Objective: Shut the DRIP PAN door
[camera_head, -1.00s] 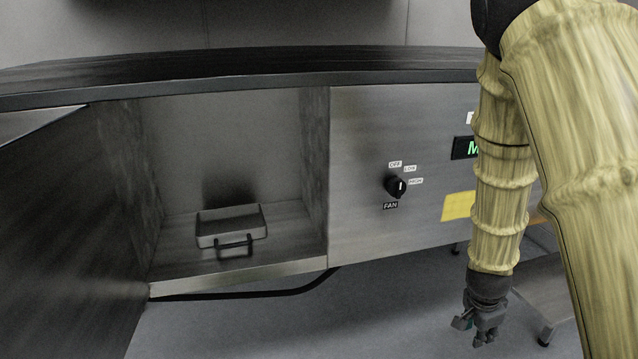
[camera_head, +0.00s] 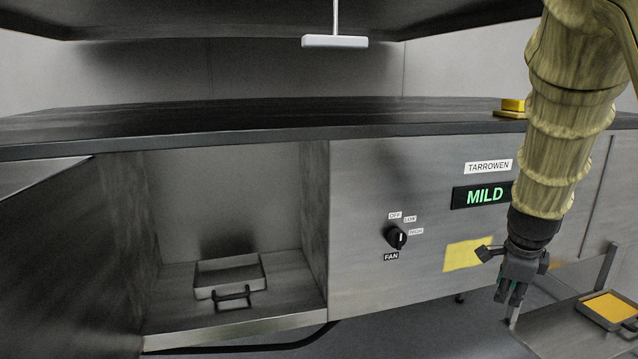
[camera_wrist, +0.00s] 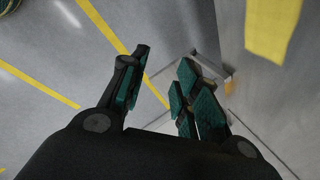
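The compartment at the left of the metal cabinet stands open in the head view. Its door (camera_head: 60,265) is swung wide at the far left, partly cut off by the picture's edge; no DRIP PAN label shows on it. A shallow pan (camera_head: 230,276) with a dark front handle sits inside on the compartment floor. My gripper (camera_head: 508,295) hangs at the right, in front of the cabinet and well away from the door. In the wrist view my gripper (camera_wrist: 160,90) has its fingers apart with nothing between them.
A FAN knob (camera_head: 396,238), a green MILD display (camera_head: 486,196) and a yellow note (camera_head: 466,254) are on the cabinet front. A low stand at right holds a tray with yellow contents (camera_head: 610,307). Floor is clear before the cabinet.

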